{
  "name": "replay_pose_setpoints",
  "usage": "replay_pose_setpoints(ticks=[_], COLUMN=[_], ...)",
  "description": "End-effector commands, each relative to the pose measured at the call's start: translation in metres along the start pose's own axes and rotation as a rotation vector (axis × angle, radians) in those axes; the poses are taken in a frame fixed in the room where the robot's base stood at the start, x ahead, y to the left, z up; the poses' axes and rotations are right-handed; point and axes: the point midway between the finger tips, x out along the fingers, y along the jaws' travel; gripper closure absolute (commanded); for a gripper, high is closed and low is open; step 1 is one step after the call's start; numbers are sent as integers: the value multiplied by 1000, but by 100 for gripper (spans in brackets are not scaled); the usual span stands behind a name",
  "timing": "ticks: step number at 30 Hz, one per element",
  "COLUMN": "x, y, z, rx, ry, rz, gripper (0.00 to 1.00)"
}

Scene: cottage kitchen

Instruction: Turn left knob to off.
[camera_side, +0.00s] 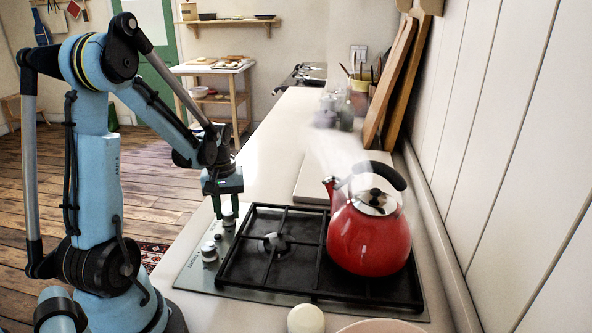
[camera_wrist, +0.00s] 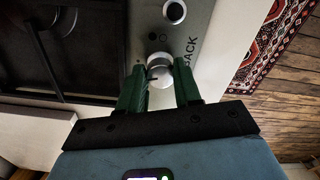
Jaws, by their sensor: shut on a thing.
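The hob (camera_side: 190,268) has a glass top with a silver near knob (camera_side: 209,251) and a far knob (camera_side: 229,217) along its left edge. My gripper (camera_side: 224,210) points down over the far knob, with its green fingers around it. In the wrist view, the silver knob (camera_wrist: 160,72) sits between my two green fingers (camera_wrist: 160,88), which are shut on it. Part of the word "BACK" shows beside it. The knob's pointer is too small to read.
A red kettle (camera_side: 368,240) stands steaming on the black pan grate (camera_side: 270,262), right of the knobs. A pale board (camera_side: 312,182) lies behind the hob. Wooden boards (camera_side: 390,85) lean on the wall. A cream round thing (camera_side: 306,319) is at the front edge.

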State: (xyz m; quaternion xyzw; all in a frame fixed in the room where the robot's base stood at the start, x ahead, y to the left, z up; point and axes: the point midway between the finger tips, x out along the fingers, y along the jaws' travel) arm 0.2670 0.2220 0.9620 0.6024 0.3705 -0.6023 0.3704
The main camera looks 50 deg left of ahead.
Motion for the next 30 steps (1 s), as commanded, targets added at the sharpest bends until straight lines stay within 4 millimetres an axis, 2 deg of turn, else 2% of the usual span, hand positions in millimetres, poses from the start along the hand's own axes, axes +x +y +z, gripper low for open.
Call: replay_pose_setpoints(ticks=[13, 30], x=[0, 0], y=[-1, -1], z=[0, 0], rx=[266, 321], ry=[-1, -2], rz=[0, 0], gripper=[97, 97])
